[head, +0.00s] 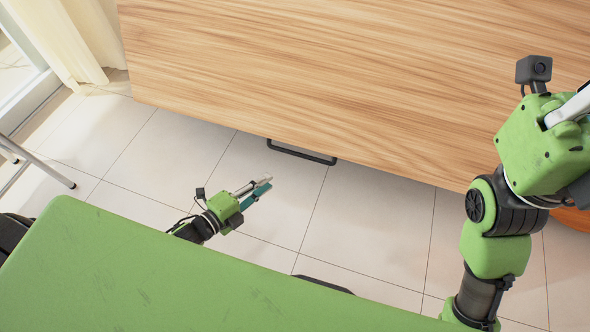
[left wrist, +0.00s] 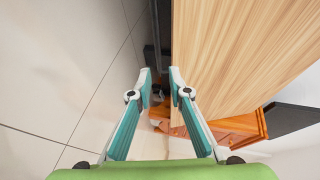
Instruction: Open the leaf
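A large wood-grained piece of furniture (head: 340,75) fills the top of the head view. A dark bar handle (head: 302,152) sticks out at its near edge; the leaf's front face is hidden from above. My left gripper (head: 262,186) is apart from the handle, below and left of it in the head view. In the left wrist view my left gripper (left wrist: 162,82) is open and empty, with the wooden surface (left wrist: 235,50) to the right and a dark upright bar (left wrist: 156,30), probably the handle, ahead. My right gripper (head: 570,108) is partly cut off at the right edge; its fingertips are unclear.
Pale tiled floor (head: 165,155) lies clear between my green body and the furniture. A cream curtain (head: 75,40) hangs at the upper left, with metal legs (head: 40,165) below it. An orange-brown wooden object (left wrist: 235,127) stands beyond in the left wrist view.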

